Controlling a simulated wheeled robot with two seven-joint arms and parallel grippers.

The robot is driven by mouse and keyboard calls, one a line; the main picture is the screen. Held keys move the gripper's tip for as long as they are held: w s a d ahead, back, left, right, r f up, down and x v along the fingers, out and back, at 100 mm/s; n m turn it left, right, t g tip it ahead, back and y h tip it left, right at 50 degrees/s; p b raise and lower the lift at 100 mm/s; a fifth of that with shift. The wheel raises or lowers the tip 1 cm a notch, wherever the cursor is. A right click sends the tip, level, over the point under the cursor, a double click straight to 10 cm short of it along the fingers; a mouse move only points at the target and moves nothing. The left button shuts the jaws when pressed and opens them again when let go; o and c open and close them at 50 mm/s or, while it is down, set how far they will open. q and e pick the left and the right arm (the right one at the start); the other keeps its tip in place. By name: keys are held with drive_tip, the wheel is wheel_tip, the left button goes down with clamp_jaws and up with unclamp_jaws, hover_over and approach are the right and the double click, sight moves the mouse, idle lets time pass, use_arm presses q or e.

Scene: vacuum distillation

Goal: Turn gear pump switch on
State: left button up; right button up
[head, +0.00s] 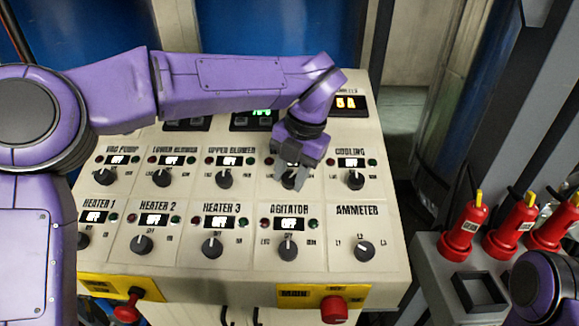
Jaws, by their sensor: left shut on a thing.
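The control panel (185,262) is cream, with two rows of black knobs under small displays. My left arm reaches over it from the left. My left gripper (291,176) points down at the fourth knob (289,183) of the upper row, between the upper blower and cooling knobs, and is shut on it. The label above this knob is hidden behind my gripper, so I cannot read it. Its display is partly covered and appears to read OFF. My right gripper is not in view; only a purple part of my right arm shows at the bottom right.
The cooling knob (354,180) is just right of my gripper, the upper blower knob (225,180) left. The agitator knob (288,246) is below. A red main switch (334,309) is on the panel's front edge. Red plugs (463,231) stand on a grey box at right.

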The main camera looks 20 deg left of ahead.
use_arm(q)
drive_tip(key=shift+m+t+y, duration=0.3)
drive_tip(key=shift+m+y, duration=0.4)
drive_tip(key=shift+m, duration=1.1)
drive_tip(key=o, duration=1)
drive_tip(key=shift+d+f, duration=0.1)
drive_tip(key=shift+o, duration=0.2)
drive_tip(key=v, duration=1)
drive_tip(key=shift+r+b, duration=0.3)
drive_tip(key=shift+b, duration=0.1)
